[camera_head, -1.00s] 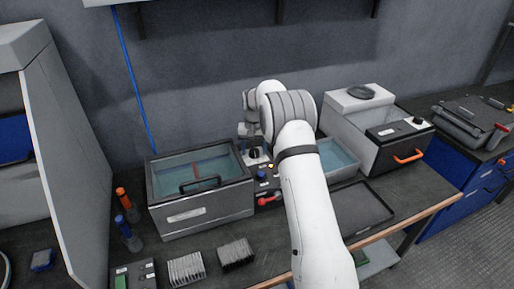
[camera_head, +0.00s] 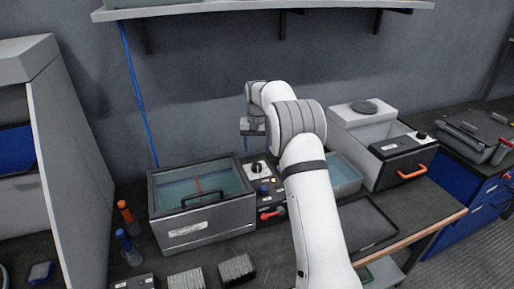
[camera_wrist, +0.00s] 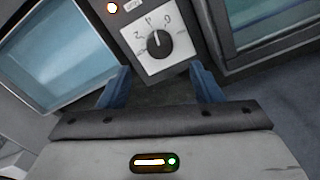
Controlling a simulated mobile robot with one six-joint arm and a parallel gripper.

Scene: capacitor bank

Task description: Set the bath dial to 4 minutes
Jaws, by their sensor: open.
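The bath dial, a black knob (camera_wrist: 159,43) on a white numbered plate (camera_wrist: 178,58), shows at the top middle of the wrist view. Its light pointer mark faces the numbered side, but I cannot read surely which number it meets. The dial (camera_head: 258,168) also shows in the head view, on the dark control box (camera_head: 270,201) right of the glass-topped bath (camera_head: 205,218). My gripper (camera_wrist: 162,87) is open and empty, its two blue fingers apart, with the dial beyond them between their lines. In the head view my gripper (camera_head: 252,130) is above the dial, apart from it.
A lit lamp (camera_wrist: 112,8) is beside the dial plate. A blue button (camera_head: 263,190) and red lever (camera_head: 272,213) are on the control box. A second tank (camera_head: 345,175) and dark tray (camera_head: 367,222) lie to the right. The shelf (camera_head: 200,12) overhangs the back.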

